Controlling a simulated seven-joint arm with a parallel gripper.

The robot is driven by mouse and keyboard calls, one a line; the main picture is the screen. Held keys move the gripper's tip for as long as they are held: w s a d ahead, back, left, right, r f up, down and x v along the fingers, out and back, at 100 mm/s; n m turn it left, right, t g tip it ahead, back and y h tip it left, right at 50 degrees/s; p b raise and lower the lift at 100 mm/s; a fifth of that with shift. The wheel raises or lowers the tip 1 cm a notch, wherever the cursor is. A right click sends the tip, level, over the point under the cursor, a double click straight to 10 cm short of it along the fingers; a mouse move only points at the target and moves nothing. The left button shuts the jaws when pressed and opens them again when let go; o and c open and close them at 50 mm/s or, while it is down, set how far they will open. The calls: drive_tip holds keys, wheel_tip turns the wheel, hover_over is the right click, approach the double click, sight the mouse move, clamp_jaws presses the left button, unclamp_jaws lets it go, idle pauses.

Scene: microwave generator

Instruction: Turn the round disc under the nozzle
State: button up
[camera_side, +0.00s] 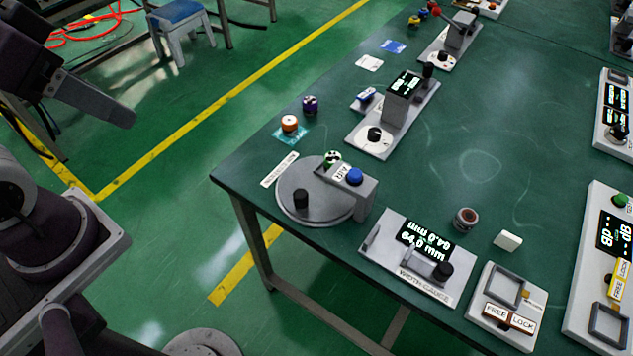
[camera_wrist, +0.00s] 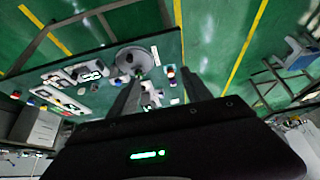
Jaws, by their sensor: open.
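The round grey disc (camera_side: 290,178) lies flat near the left front corner of the green table, with an upright black knob (camera_side: 301,198) near its front edge. A grey bracket labelled AIR (camera_side: 366,195) stands at its right and reaches over it, with a blue button on top. The nozzle under the bracket is hard to make out. In the wrist view the disc (camera_wrist: 135,58) shows beyond my fingers. My gripper (camera_wrist: 158,76) is open and empty, its two dark fingers spread. In the side view a grey finger (camera_side: 95,98) shows at upper left, off the table and apart from the disc.
A width gauge (camera_side: 410,258) with a lit display stands right of the disc. A FREE/LOCK block (camera_side: 503,305) is farther right. Behind the disc are an orange-and-white piece (camera_side: 289,124), a purple piece (camera_side: 310,105) and a display stand (camera_side: 400,105). The table's middle is mostly clear.

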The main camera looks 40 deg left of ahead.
drive_tip(key=shift+w, duration=0.1)
drive_tip(key=shift+c, duration=1)
drive_tip(key=g, duration=0.5)
hover_over(300, 194)
wheel_tip(300, 194, down, 22)
drive_tip(key=shift+a, duration=0.15)
drive_tip(key=shift+g, duration=0.3)
wheel_tip(300, 194, down, 8)
drive_tip(key=shift+f, duration=0.25)
clamp_jaws()
drive_tip(key=shift+r, duration=0.1)
